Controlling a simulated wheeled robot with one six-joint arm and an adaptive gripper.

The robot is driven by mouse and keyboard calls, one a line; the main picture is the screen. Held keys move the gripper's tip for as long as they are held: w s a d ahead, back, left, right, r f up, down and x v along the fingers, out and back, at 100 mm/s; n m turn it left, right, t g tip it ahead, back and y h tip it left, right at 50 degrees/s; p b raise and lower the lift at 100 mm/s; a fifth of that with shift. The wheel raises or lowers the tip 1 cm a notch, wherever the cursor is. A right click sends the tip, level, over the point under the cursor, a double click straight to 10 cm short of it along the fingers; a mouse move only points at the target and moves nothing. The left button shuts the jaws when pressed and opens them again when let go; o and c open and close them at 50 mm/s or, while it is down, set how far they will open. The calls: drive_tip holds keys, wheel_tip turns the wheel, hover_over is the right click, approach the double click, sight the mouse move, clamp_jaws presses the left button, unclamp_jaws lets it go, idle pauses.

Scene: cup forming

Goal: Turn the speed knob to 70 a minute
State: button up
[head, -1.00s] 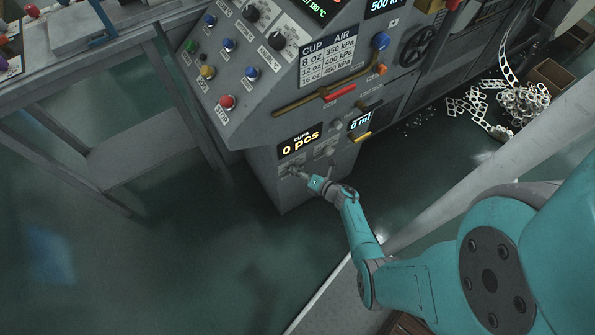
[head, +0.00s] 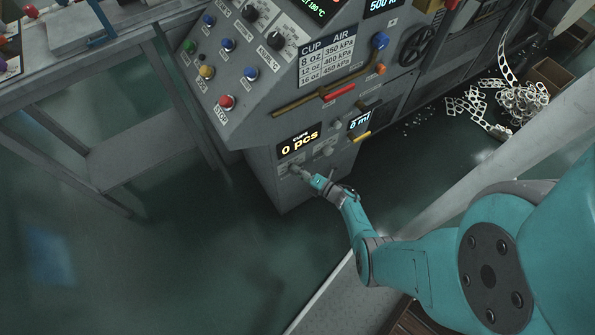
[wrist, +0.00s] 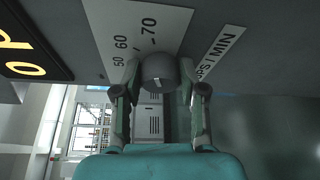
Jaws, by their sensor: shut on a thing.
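The speed knob (wrist: 159,67) is a dark grey round knob with a small light mark, in the middle of the wrist view. It stands in front of a white scale plate (wrist: 150,28) that reads 50, 60 and 70, with 70 nearest the knob's upper side. My gripper (wrist: 158,76) is shut on the knob, one finger on each side. In the head view my gripper (head: 304,174) is at the low front panel of the machine, under the cups display. The knob is mostly hidden there, and I cannot read its exact setting.
The cups display (head: 300,145) reads 0 pcs, just above my gripper. A smaller display (head: 360,120), a yellow handle (head: 362,137) and another small knob (head: 328,151) are close by on the right.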

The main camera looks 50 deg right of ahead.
drive_tip(key=o, duration=1.1)
drive_tip(key=shift+o, duration=0.2)
drive_tip(key=s, duration=0.7)
drive_tip(key=shift+s+d+r, duration=0.25)
drive_tip(key=shift+d, duration=0.15)
